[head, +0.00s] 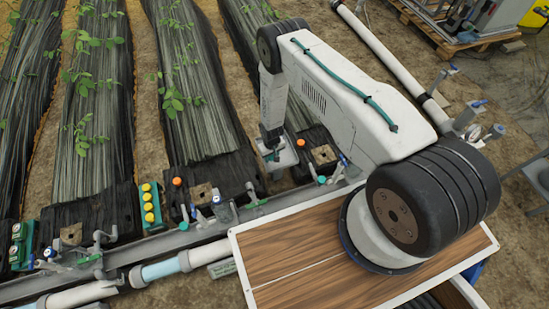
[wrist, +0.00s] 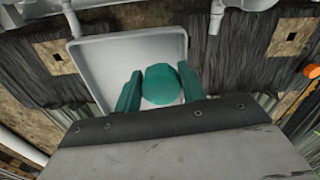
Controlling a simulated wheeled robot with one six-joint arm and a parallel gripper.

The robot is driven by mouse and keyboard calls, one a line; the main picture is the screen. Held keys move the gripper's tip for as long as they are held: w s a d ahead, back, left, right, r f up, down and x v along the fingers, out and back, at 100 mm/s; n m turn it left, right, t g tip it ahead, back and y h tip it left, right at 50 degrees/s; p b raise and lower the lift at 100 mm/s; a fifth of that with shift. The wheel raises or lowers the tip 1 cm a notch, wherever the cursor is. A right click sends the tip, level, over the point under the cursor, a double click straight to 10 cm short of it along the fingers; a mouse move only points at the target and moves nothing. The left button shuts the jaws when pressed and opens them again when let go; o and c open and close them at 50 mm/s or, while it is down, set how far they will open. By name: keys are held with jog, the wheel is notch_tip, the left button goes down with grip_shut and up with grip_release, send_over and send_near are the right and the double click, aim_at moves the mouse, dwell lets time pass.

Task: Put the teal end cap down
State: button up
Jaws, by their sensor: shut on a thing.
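My gripper (wrist: 160,92) has two teal fingers, shut on the teal end cap (wrist: 161,85). The cap is round with a faceted edge and sits between the fingertips. A shallow white tray (wrist: 100,55) with a raised rim lies behind and below the cap in the wrist view. I cannot tell whether the cap touches the tray floor. In the head view my gripper (head: 271,154) points down at the white tray (head: 287,159), and the cap cannot be made out there.
A grey rail with pipes and valves (head: 222,208) runs in front of the tray. Orange knobs (head: 177,182) and square wooden plates (head: 201,194) stand nearby on black sheeting. A teal block with yellow caps (head: 150,205) is to the left. Planted rows lie beyond.

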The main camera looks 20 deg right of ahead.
jog(key=shift+w+d, duration=0.15)
jog(key=shift+d, duration=0.2)
jog(key=shift+w+d, duration=0.25)
jog(key=shift+d, duration=0.25)
notch_tip(320, 180, down, 3)
jog(key=shift+a, duration=0.1)
jog(key=shift+f, duration=0.3)
jog(key=shift+f, duration=0.1)
jog(key=shift+s+f, duration=0.1)
jog(key=shift+f, duration=0.35)
jog(key=o, duration=0.9)
jog(key=shift+o, duration=0.3)
notch_tip(320, 180, up, 13)
jog(key=shift+r, duration=0.15)
